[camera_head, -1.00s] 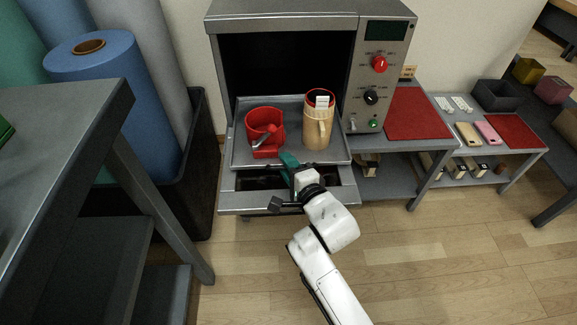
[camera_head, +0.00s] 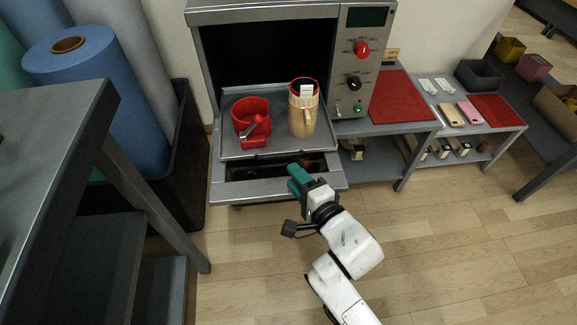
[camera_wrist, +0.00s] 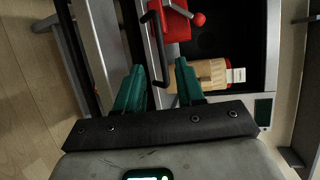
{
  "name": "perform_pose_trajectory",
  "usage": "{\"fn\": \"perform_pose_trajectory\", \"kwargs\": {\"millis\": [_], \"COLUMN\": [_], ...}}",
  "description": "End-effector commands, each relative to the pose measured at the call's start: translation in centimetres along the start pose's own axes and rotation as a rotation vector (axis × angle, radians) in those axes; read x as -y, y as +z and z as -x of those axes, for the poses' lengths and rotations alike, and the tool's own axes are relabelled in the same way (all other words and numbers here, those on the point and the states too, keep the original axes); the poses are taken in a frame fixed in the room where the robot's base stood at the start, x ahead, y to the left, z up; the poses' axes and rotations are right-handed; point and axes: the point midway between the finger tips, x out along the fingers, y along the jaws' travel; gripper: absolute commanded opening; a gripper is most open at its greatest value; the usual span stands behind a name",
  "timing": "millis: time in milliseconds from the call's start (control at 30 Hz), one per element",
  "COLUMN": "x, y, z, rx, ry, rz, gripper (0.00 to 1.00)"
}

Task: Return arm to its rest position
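My gripper (camera_head: 297,176) has green fingers and hangs in front of the press, over the front of the open drawer. In the wrist view its two fingers (camera_wrist: 160,80) stand apart, with no object clasped between them. A dark bar-shaped handle (camera_wrist: 154,42) shows beyond the gap. My white arm reaches up from the bottom of the head view. A beige mug (camera_head: 302,117) with a red rim and a white piece at its top stands on the pulled-out tray (camera_head: 272,147). A red holder with a lever (camera_head: 251,112) stands left of the mug, apart from it.
The press (camera_head: 265,12) has a dark open chamber and a control panel (camera_head: 361,65) with knobs. Side tables with red mats (camera_head: 402,97) stand right. A grey table (camera_head: 60,112) and a black bin (camera_head: 190,150) of rolls stand left. The floor (camera_head: 450,260) is clear.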

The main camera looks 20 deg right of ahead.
Motion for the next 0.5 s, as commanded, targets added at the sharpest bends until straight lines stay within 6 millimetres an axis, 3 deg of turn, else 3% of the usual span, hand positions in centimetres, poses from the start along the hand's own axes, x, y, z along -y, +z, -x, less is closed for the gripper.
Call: {"fn": "perform_pose_trajectory", "kwargs": {"millis": [500], "x": [0.0], "y": [0.04], "z": [0.76], "rx": [0.0], "ry": [0.0], "rz": [0.0], "gripper": [0.38]}}
